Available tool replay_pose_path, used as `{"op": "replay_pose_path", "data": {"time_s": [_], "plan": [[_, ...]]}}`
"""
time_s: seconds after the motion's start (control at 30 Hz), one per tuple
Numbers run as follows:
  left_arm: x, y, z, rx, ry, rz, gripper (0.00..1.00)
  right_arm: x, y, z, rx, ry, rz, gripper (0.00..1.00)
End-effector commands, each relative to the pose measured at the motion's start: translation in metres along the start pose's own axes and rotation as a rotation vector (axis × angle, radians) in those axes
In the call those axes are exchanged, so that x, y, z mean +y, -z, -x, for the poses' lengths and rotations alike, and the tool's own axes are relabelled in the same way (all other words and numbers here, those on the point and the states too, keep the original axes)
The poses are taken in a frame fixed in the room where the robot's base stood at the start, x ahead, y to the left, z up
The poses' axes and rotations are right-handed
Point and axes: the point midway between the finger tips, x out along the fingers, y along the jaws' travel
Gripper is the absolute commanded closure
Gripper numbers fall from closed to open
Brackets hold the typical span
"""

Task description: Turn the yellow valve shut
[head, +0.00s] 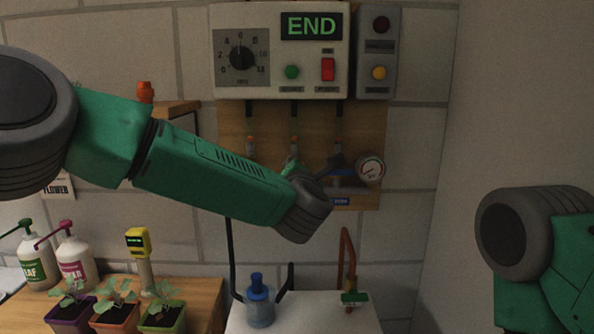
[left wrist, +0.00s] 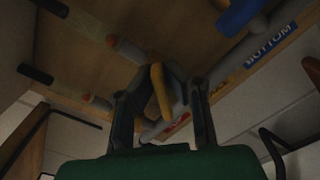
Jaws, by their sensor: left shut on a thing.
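The yellow valve handle (left wrist: 160,92) shows in the left wrist view, between the two fingers of my left gripper (left wrist: 162,78). The fingers are shut on it. It stands roughly along the finger direction in that view. In the head view my left gripper (head: 330,166) reaches the wooden pipe panel from the left, and my forearm and wrist hide the yellow valve. My right arm shows at the right edge, but its gripper is out of the frame.
A pressure gauge (head: 370,170) is to the right. A control box (head: 281,80) reading "END" hangs above.

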Motion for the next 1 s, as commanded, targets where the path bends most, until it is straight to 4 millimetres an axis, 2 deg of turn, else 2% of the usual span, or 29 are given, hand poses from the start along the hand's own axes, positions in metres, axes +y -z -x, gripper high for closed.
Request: {"op": "replay_pose_path", "data": {"time_s": [0.03, 0.6, 1.0], "plan": [[-0.005, 0.000, 0.002, -0.001, 0.009, -0.048, 1.00, 0.000, 0.000, 0.000, 0.000, 0.000, 0.000, 1.00], [-0.013, 0.002, 0.002, -0.003, 0.012, -0.570, 1.00, 0.000, 0.001, 0.009, 0.000, 0.000, 0.000, 1.00], [-0.018, 0.006, 0.003, -0.004, 0.015, -0.792, 1.00, 0.000, 0.001, 0.015, 0.000, 0.000, 0.000, 1.00]]}}
